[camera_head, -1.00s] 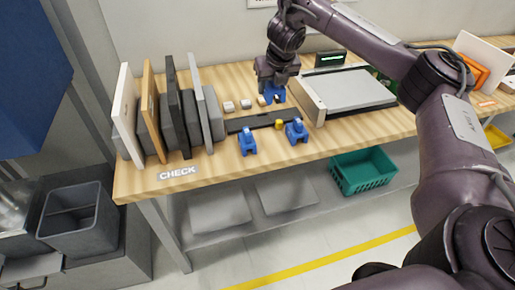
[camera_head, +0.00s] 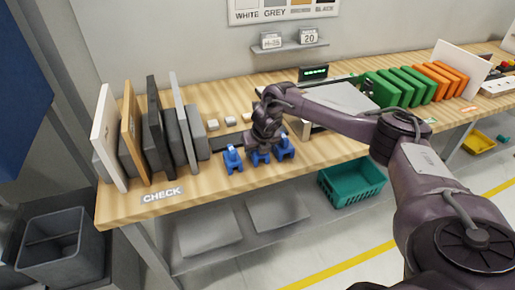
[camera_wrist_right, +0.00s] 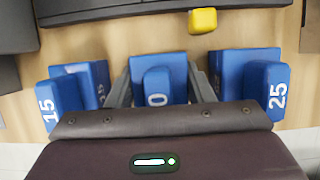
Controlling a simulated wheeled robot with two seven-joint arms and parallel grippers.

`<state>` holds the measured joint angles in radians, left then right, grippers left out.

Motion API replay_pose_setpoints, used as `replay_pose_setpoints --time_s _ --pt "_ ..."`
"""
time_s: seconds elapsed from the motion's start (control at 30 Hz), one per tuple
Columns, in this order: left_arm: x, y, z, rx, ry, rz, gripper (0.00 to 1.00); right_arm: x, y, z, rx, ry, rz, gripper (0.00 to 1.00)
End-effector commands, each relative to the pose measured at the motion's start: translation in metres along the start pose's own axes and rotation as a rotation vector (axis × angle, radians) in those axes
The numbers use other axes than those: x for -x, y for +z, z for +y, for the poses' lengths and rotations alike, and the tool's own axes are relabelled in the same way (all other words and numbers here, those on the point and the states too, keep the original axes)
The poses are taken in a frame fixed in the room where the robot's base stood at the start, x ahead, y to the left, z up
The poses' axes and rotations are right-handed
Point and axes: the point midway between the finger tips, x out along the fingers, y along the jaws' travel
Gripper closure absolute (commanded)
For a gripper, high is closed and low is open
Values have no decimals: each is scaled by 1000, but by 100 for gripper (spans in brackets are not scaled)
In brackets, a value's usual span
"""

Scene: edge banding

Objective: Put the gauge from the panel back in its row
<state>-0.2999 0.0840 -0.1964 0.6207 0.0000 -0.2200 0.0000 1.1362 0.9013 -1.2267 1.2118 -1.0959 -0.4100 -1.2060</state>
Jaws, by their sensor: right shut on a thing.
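My right gripper (camera_head: 260,149) is shut on a blue gauge (camera_head: 260,158). In the right wrist view the gauge (camera_wrist_right: 157,78) sits between the two fingers, and a "0" shows on it, the rest of its label being hidden. It stands between two other blue gauges: one marked 15 (camera_wrist_right: 48,105) on the left and one marked 25 (camera_wrist_right: 277,92) on the right, with gaps to both. These also show in the head view, left (camera_head: 232,160) and right (camera_head: 285,147). Whether the held gauge touches the table is unclear. My left gripper is not in view.
A dark strip (camera_wrist_right: 120,8) and a yellow block (camera_wrist_right: 203,20) lie just behind the gauges. The grey panel (camera_head: 345,97) lies behind my right arm. Upright boards (camera_head: 110,138) stand at the left. A green basket (camera_head: 352,184) is below the table.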

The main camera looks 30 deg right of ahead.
Motion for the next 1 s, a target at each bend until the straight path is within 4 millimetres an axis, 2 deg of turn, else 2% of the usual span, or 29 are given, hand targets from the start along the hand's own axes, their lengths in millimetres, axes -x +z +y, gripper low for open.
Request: replay_pose_setpoints --time_s 0.4,0.43,0.57,0.83,0.93,1.0 --pt "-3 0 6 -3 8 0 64 -7 -2 0 -1 1 -2 78" --pt "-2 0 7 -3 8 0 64 -6 -2 0 -1 1 -2 50" --pt "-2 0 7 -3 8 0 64 -6 -2 0 -1 1 -2 33" --pt "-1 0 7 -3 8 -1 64 -5 -2 0 -1 1 -2 31" --pt "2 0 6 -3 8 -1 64 0 0 0 -1 1 -2 31" --pt "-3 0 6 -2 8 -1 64 5 0 0 -1 1 -3 31"
